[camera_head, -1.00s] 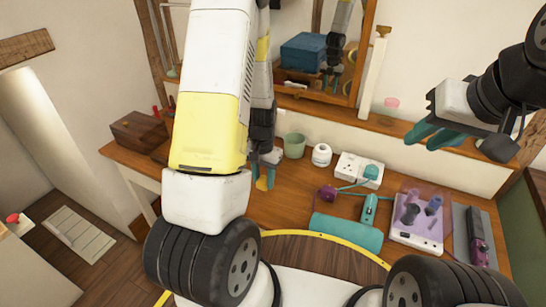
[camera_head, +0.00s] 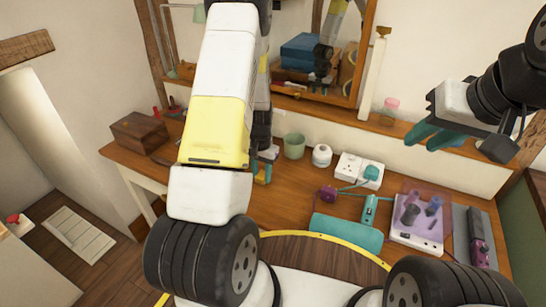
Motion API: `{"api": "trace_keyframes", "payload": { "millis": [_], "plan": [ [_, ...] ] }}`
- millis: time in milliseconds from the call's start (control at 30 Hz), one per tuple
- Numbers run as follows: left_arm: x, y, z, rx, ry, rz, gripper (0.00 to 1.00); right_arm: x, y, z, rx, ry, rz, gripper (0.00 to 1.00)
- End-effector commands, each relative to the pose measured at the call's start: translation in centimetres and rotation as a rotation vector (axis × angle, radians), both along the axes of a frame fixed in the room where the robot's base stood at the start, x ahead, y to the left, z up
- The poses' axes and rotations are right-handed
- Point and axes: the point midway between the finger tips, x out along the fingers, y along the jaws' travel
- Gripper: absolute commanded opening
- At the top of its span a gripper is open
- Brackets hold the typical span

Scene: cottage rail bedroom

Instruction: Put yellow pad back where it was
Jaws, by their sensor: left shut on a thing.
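My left gripper (camera_head: 263,169) is low over the wooden desk (camera_head: 290,188), mostly hidden behind my own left forearm. A small piece of yellow (camera_head: 262,180) shows at its teal fingertips; it looks like the yellow pad, but most of it is hidden. I cannot tell whether it touches the desk. My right gripper (camera_head: 440,135) is open and empty, high at the right, in front of the wall and ledge.
A green cup (camera_head: 294,146), a white roll (camera_head: 321,155) and a socket box (camera_head: 358,170) stand along the desk's back. A wooden box (camera_head: 139,131) stands far left.

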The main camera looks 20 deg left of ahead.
Motion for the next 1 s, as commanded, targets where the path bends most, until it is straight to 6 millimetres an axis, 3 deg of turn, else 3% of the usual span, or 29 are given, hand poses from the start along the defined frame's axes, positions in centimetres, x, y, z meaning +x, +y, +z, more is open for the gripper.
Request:
{"api": "trace_keyframes", "payload": {
  "millis": [33, 67, 167, 567, 667, 1000],
  "plan": [
    [0.0, 0.0, -0.1, 0.0, 0.001, 0.0, 0.03, 0.0, 0.0, 0.0, 0.0, 0.0, 0.0, 0.28],
    [0.0, 0.0, -0.2, 0.0, 0.0, 0.0, 0.37, 0.0, 0.0, 0.0, 0.0, 0.0, 0.0, 0.28],
    [0.0, 0.0, -0.1, 0.0, 0.0, 0.0, 0.57, 0.0, 0.0, 0.0, 0.0, 0.0, 0.0, 0.28],
    [0.1, 0.0, 0.4, 0.0, -0.002, 0.0, 0.57, 0.0, 0.0, 0.0, 0.0, 0.0, 0.0, 0.28],
    [0.1, 0.0, 1.7, 0.0, -0.004, 0.0, 0.57, 0.0, 0.0, 0.0, 0.0, 0.0, 0.0, 0.28],
    [0.2, 0.0, 8.9, 0.0, -0.006, 0.0, 0.57, 0.0, 0.0, 0.0, 0.0, 0.0, 0.0, 0.28]
  ]
}}
